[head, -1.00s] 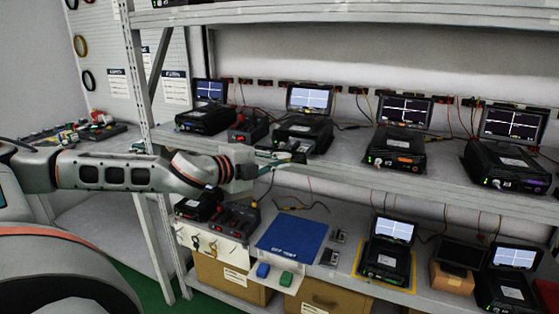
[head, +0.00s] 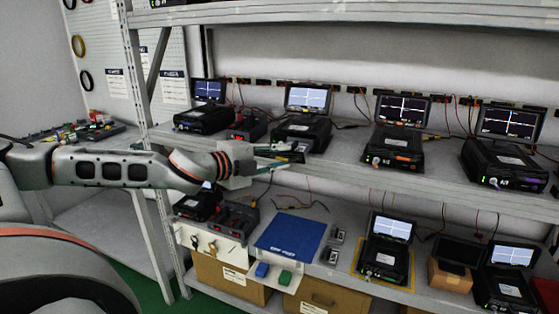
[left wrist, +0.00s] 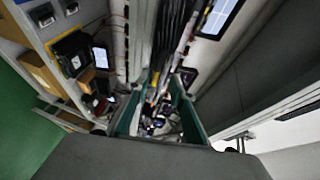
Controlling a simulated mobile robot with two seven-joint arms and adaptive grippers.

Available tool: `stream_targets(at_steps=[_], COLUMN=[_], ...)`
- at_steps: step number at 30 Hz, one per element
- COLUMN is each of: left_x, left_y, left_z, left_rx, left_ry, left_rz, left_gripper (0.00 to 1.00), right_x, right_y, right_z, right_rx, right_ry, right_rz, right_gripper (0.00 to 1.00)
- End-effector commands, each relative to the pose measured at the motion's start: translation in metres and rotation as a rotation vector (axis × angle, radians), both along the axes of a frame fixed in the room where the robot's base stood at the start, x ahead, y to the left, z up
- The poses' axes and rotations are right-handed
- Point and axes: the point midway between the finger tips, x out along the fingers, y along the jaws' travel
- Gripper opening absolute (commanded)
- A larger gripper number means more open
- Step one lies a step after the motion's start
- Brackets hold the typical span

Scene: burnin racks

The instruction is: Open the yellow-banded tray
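No yellow band shows clearly on any tray front. My left gripper (head: 281,160) is in front of the upper-shelf black unit (head: 303,128) that has a lit screen behind it. The gripper covers part of that unit's front, so its band colour is hidden. Its two teal fingers stand apart, and in the left wrist view they also show apart (left wrist: 160,118), with small dark and pale parts seen between them. I cannot tell whether they touch the unit. My right gripper is not in view.
Other upper-shelf units stand at left (head: 204,118), at right with an orange mark (head: 397,146), and at far right with a purple mark (head: 505,163). Below are a blue mat (head: 290,235) and a unit inside a yellow floor outline (head: 385,258). Red and black cables hang behind.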

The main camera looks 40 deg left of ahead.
Motion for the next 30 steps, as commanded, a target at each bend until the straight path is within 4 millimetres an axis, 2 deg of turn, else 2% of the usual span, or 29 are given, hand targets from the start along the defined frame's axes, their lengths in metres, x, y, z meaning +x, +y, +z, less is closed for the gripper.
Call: stream_targets(at_steps=[9, 15, 20, 30], left_x=[0.0, 0.0, 0.0, 0.0], left_y=[0.0, -0.001, -0.001, -0.001], left_z=[0.058, 0.085, 0.094, 0.095], left_rx=[0.007, 0.005, 0.002, 0.002], left_ry=[-0.006, -0.007, -0.006, -0.006], left_rz=[0.0, -0.002, -0.002, -0.002], left_gripper=[0.23, 0.23, 0.23, 0.23], right_x=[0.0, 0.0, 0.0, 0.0], right_y=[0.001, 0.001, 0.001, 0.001], right_z=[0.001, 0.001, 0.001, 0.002], right_rx=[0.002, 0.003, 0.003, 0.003], right_ry=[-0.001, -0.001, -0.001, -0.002], right_rz=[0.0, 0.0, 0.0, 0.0], right_gripper=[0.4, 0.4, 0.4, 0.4])
